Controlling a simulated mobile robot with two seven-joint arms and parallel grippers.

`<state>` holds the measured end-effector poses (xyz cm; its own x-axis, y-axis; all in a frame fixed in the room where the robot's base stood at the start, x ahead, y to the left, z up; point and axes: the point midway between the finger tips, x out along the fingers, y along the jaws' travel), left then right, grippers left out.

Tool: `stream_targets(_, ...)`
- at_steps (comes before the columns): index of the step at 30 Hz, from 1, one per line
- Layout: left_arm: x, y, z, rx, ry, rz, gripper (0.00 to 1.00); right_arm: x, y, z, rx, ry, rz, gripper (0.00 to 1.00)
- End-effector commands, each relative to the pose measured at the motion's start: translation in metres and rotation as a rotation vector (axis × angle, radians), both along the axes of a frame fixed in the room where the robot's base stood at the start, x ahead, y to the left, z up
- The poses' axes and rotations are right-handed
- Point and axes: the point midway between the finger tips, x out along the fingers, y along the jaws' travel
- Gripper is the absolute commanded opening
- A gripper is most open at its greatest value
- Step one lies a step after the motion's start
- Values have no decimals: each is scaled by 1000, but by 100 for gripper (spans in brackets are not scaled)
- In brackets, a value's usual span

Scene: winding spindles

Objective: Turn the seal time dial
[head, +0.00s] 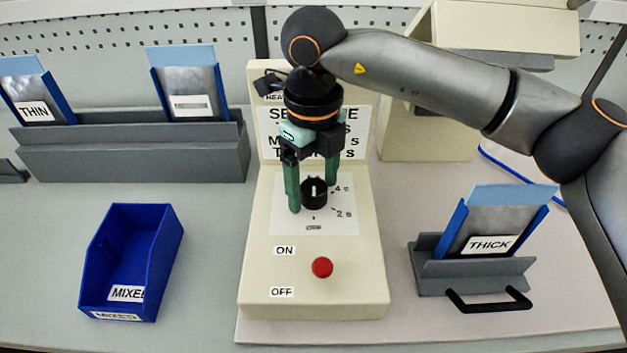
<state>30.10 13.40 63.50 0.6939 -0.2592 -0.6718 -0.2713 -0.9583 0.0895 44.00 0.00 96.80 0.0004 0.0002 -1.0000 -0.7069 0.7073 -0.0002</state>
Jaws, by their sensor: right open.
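The seal time dial (314,195) is a black knob with a white pointer line on the cream control box (262,225). The printed marks "4 s" and "2 s" show to its right. The white line points up, away from me. My right gripper (312,193) comes down over the dial from above. Its green fingers are open, one left of the dial and one at its upper right. I cannot tell whether either finger touches the knob. The upper part of the box's printed sign (350,142) is partly hidden behind the gripper. My left gripper is not in view.
A blue MIXED bin (155,250) stands at left. A grey rack (130,160) holds pouches behind it. A THICK pouch stand (470,272) with a black handle is at right. My right arm spans the upper right.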

Motion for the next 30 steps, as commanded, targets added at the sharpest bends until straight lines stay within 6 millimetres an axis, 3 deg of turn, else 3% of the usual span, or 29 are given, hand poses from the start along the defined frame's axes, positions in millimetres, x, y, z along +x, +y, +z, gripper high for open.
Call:
stream_targets(3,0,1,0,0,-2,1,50,0,0,0,0,0,0,81)
stream_targets(24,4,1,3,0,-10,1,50,0,0,1,0,0,0,2)
stream_targets(30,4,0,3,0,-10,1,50,0,0,1,0,0,6,0)
